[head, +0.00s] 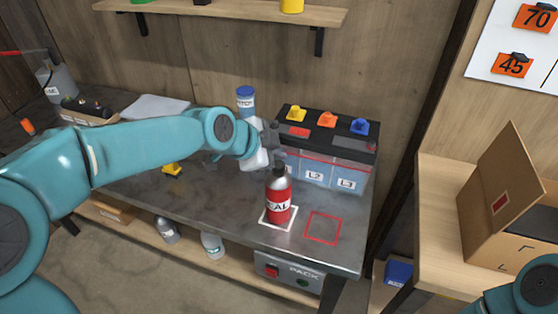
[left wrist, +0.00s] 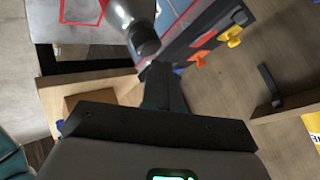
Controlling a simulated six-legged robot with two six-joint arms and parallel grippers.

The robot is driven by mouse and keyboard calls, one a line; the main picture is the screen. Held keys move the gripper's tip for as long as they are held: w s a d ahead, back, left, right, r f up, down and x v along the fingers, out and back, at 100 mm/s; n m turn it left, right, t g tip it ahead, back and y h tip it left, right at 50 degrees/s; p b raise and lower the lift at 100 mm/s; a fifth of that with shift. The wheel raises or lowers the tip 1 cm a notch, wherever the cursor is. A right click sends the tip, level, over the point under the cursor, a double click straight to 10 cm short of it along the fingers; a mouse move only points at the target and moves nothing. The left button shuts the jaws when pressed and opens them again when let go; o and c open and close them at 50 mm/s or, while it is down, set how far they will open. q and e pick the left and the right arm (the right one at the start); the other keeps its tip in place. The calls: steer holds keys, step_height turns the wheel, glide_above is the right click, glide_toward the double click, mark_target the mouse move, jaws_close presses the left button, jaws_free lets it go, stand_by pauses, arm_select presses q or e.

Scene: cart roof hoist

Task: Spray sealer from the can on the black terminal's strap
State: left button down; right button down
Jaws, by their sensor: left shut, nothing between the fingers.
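The sealer can (head: 278,200), red with a grey shoulder and dark cap, stands upright on the bench inside a white square outline. Its grey top shows in the left wrist view (left wrist: 127,17). Behind it is the battery pack (head: 318,172), with a black top, a red piece (head: 299,132) and yellow, orange and blue knobs. I cannot clearly pick out the black terminal's strap. My left gripper (head: 277,152) is shut and empty, just above and behind the can's cap; I cannot tell whether they touch. My right gripper is out of view.
An empty red square outline (head: 323,227) lies right of the can. A blue-capped bottle (head: 245,99) stands behind my left arm. A yellow piece (head: 172,169) lies on the bench. An open cardboard box (head: 505,190) stands on the right-hand shelf.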

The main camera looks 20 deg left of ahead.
arm_select(q)
step_height(320, 180, up, 6)
steer(key=p, duration=0.4)
stand_by(0.3)
steer(key=shift+s, duration=0.1)
stand_by(0.7)
